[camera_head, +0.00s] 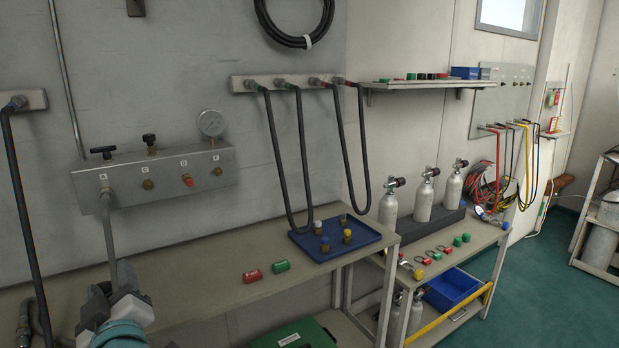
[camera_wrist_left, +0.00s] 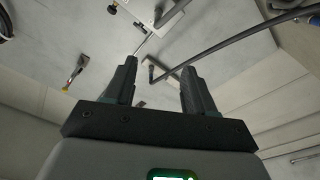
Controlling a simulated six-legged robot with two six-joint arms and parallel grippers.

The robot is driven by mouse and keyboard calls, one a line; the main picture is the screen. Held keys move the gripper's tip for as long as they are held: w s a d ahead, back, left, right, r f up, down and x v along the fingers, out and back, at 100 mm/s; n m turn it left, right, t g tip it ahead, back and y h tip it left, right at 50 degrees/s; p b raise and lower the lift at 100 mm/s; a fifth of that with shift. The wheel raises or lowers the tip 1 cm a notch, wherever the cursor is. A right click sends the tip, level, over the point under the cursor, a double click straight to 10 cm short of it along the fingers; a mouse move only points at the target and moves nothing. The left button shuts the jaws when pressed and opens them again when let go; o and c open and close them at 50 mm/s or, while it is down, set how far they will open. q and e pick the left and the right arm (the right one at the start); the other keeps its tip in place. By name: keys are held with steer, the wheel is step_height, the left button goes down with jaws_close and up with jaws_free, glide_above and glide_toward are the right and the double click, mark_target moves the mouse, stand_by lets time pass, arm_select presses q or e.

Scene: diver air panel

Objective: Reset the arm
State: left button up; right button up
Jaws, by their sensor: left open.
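My left arm comes in at the lower left of the head view, with its gripper (camera_head: 118,290) in front of the bench, below the grey valve panel (camera_head: 200,176). In the left wrist view the left gripper (camera_wrist_left: 159,72) is open, its two dark fingers apart with nothing between them. A grey pipe (camera_head: 110,235) runs down from the panel's left end towards the gripper in the head view; I cannot tell whether they touch. My right gripper is in neither view.
The bench (camera_head: 210,290) holds a red cap (camera_head: 252,276), a green cap (camera_head: 281,266) and a blue tray (camera_head: 345,251) with several fittings. Dark hoses (camera_head: 276,150) hang from the wall rail. Small cylinders (camera_head: 424,198) stand on the right bench. Teal floor (camera_head: 555,280) is clear at right.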

arm_select(q)
steer(key=d+f+m+g+h+p, duration=0.2)
steer(key=f+m+h, duration=0.1)
steer(key=f, duration=1.1)
steer(key=d+f+m+g+h+p, duration=0.1)
steer(key=d+f+m+g+h, duration=0.2)
steer(key=f, duration=1.1)
steer(key=s+d+f+m+g+h, duration=0.1)
steer(key=s+d+f+g+h, duration=0.2)
steer(key=s, duration=0.4)
steer(key=s+d+f+m+g+h, duration=0.2)
steer(key=s+d+f+g, duration=0.2)
steer(key=s+d+f, duration=0.2)
steer(key=s+d+f+m+g+h+p, duration=0.1)
steer(key=s+d+f+m+g+h, duration=0.1)
steer(key=s+d+f, duration=0.3)
steer(key=s+f+g+h, duration=0.1)
steer(key=s+f, duration=0.2)
steer(key=s, duration=0.1)
steer(key=shift+h, duration=0.3)
steer(key=shift+s+d+f, duration=0.1)
